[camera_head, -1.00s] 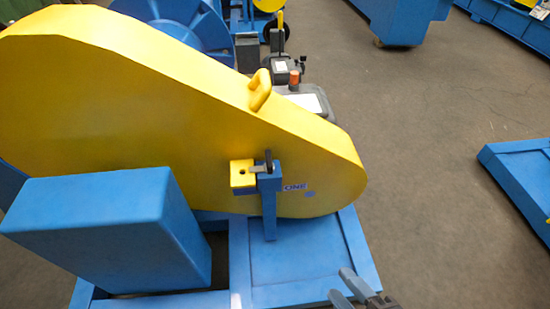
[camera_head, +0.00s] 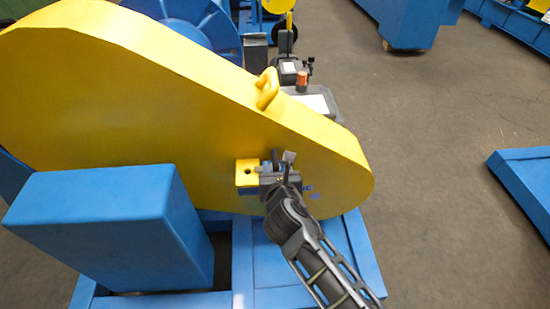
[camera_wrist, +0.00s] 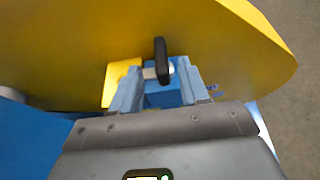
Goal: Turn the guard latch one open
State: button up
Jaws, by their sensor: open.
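The yellow chain guard (camera_head: 130,90) fills the left and middle of the head view. Guard latch one is a dark handle (camera_wrist: 161,60) on a pale shaft, beside a yellow bracket (camera_head: 246,174) on the guard's face. In the head view my gripper (camera_head: 280,165) is at the latch and covers most of it and its blue post. In the wrist view my gripper (camera_wrist: 158,80) is open, with one finger on each side of the latch and the handle standing upright between and beyond the fingertips. I cannot tell whether the fingers touch it.
A blue box (camera_head: 100,225) stands in front of the guard at the left. The blue base frame (camera_head: 245,270) lies below. A yellow lifting handle (camera_head: 267,88) sticks up from the guard's top edge. Open grey floor (camera_head: 430,150) lies to the right.

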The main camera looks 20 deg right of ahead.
aim_at(275, 159)
jog(key=b+x, duration=0.1)
jog(key=x, duration=0.6)
jog(key=shift+f, duration=0.1)
grip_shut()
dwell(0.3)
